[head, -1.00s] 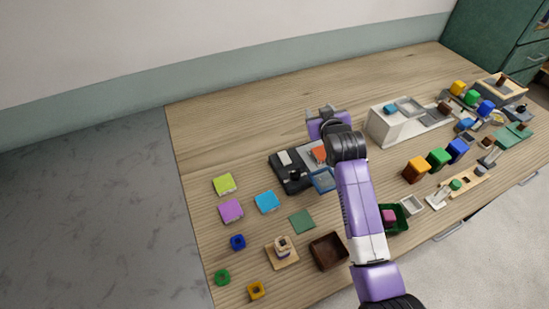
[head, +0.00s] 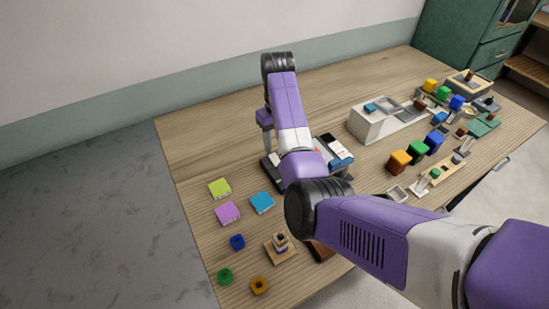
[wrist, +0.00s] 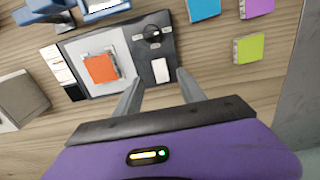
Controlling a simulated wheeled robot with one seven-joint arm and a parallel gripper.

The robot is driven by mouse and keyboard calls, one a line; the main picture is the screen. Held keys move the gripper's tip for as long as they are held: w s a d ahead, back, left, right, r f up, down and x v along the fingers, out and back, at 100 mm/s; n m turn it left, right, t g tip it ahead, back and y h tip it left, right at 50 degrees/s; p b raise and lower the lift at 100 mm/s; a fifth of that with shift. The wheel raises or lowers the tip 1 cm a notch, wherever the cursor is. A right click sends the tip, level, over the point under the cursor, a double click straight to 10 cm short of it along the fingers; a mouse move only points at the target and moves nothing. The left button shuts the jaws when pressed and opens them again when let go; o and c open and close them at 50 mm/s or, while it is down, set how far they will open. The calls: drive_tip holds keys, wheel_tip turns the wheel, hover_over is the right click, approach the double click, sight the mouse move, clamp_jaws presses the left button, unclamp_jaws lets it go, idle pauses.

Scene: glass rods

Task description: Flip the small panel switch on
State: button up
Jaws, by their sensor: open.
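In the wrist view a black panel (wrist: 138,37) carries a black round knob (wrist: 152,34) and a small white switch (wrist: 160,71). Whether the switch is on or off cannot be told. My gripper (wrist: 160,88) is open and empty, its two fingers on either side of the switch in the picture. The fingertips seem above the panel; contact cannot be made out. In the head view my arm hides most of the panel, and a dark edge (head: 269,172) shows at its left. The gripper's fingers cannot be made out there.
On the same unit, an orange square (wrist: 101,68) sits on a grey plate. Blue, purple and lime (wrist: 249,49) blocks lie beside the panel. A grey box (wrist: 22,98) stands on the other side. A white tray unit (head: 375,124) stands to the right. The table's back left is clear.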

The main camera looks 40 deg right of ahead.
sight(275, 160)
wheel_tip(275, 160, down, 7)
drive_tip(key=shift+f+p, duration=0.2)
drive_tip(key=shift+p, duration=0.35)
